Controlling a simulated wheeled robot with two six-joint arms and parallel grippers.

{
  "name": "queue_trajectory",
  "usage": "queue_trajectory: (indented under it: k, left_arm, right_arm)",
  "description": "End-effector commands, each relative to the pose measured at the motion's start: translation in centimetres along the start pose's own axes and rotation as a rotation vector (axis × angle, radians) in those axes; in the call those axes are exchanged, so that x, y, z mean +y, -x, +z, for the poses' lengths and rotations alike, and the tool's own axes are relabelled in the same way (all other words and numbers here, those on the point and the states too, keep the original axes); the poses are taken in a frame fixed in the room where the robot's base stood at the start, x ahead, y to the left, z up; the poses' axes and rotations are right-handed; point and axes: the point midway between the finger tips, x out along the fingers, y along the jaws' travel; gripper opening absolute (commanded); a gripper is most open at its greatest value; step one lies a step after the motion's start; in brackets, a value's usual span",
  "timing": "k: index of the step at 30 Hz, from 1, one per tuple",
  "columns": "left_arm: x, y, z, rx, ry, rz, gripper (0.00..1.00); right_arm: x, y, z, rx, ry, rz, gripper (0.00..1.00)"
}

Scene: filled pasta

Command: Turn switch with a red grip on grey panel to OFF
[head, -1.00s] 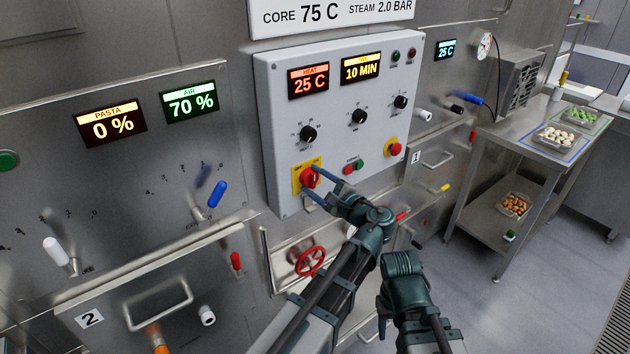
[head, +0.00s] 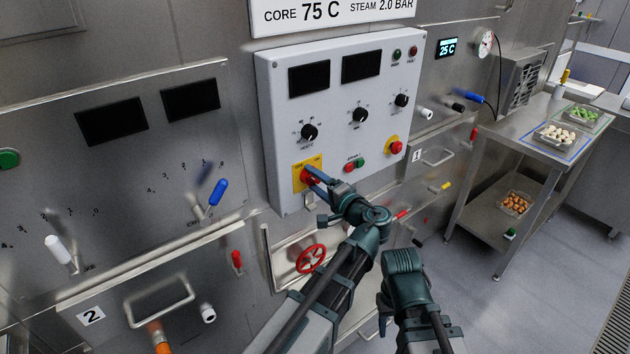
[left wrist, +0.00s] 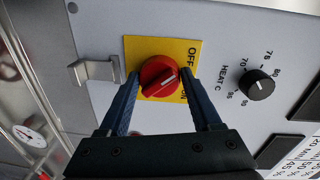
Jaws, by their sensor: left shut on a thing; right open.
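The switch with a red grip (left wrist: 158,80) sits on a yellow plate (head: 298,184) low on the left of the grey panel (head: 282,130). My left gripper (head: 310,177) is shut on the red grip. In the left wrist view one finger of my left gripper (left wrist: 161,80) is on each side of it. The raised bar of the grip slants toward the upper right, to the OFF lettering (left wrist: 191,58). ON stands lower on the plate, partly behind a finger. My right arm is at the lower middle; its gripper fingers are hidden.
Dark knobs (head: 308,132), red and green buttons (head: 360,163) and a red emergency button (head: 395,147) share the panel. A metal hook (left wrist: 92,71) lies beside the yellow plate. A red handwheel (head: 310,258) is below. A steel table (head: 490,140) stands right.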

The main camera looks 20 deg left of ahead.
Motion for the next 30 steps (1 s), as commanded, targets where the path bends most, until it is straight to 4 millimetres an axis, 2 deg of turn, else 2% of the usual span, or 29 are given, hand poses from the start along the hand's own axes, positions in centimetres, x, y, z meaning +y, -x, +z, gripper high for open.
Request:
queue_trajectory:
  k: [21,22,26,30]
  left_arm:
    - [0.18,0.05,0.13,0.001,0.065,0.007,0.1]
    - [0.18,0.05,0.13,0.001,0.065,0.007,0.71]
    - [0.14,0.04,0.1,0.002,0.064,0.006,0.94]
    - [0.1,0.02,0.07,0.003,0.062,0.004,0.95]
  right_arm:
    - [0.0,-0.05,0.0,0.0,0.0,0.0,0.5]
    - [0.0,-0.05,0.0,0.0,0.0,0.0,0.5]
    - [0.0,-0.04,0.0,0.0,0.0,0.0,0.5]
    - [0.0,-0.03,0.0,0.0,0.0,0.0,0.5]
